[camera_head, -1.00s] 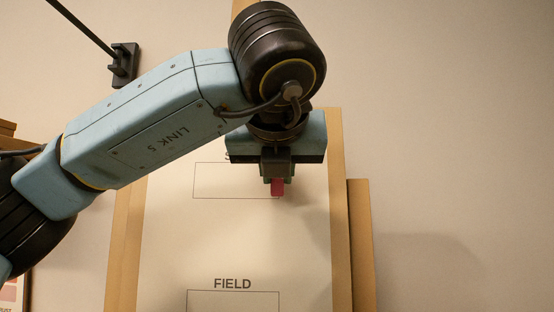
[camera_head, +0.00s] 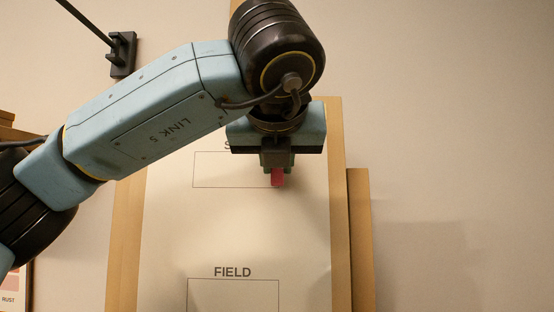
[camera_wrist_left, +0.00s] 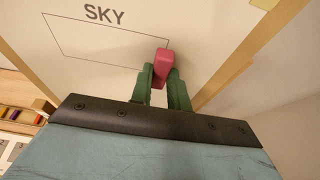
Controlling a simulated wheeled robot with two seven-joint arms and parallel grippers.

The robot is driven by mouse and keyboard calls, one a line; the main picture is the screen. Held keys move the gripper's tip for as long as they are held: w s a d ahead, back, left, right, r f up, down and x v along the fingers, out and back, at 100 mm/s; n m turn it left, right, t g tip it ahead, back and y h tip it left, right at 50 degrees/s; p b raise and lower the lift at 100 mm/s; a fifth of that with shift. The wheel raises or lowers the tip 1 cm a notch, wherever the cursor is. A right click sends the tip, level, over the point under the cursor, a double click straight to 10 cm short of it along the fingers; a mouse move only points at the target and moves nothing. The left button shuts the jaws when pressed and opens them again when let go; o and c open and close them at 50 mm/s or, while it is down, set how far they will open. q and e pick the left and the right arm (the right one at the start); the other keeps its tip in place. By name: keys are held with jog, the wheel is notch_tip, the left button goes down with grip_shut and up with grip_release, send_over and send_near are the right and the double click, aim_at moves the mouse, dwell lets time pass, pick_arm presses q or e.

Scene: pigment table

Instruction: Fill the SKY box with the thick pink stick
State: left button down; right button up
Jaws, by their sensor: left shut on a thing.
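My left gripper (camera_head: 277,172) is shut on the thick pink stick (camera_head: 277,178), which juts out from between its fingertips. In the left wrist view the pink stick (camera_wrist_left: 164,62) shows between the green fingers of the left gripper (camera_wrist_left: 163,78). The SKY box (camera_head: 215,172) is an outlined rectangle on the pale sheet, with its label mostly hidden behind my gripper. In the left wrist view the SKY box (camera_wrist_left: 95,42) looks empty, with no pink marks to be seen. The stick is at the box's lower right corner; I cannot tell whether it touches the sheet.
The FIELD box (camera_head: 232,295) lies lower on the same sheet (camera_head: 165,240). A wooden frame (camera_head: 335,230) borders the sheet. A colour chart labelled RUST (camera_head: 9,298) is at the lower left. A rack of coloured sticks (camera_wrist_left: 20,114) shows in the left wrist view.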

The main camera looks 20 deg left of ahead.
aim_at(241, 173)
pick_arm(q)
jog(key=shift+w+a, duration=0.15)
jog(key=shift+w, duration=0.4)
jog(key=shift+f, duration=0.1)
jog(key=shift+s+a+b, duration=0.3)
jog(key=shift+a+b, duration=0.1)
jog(key=shift+a, duration=0.3)
jog(key=shift+s+a+b, duration=0.25)
jog(key=shift+a+b, duration=0.15)
jog(key=shift+a, duration=0.25)
jog(key=shift+s+a+b, duration=0.1)
jog(key=shift+a+b, duration=0.25)
jog(key=shift+a, duration=0.3)
jog(key=shift+s+a, duration=0.15)
jog(key=shift+a, duration=0.55)
jog(key=shift+a+b, duration=0.1)
jog(key=shift+b, duration=0.2)
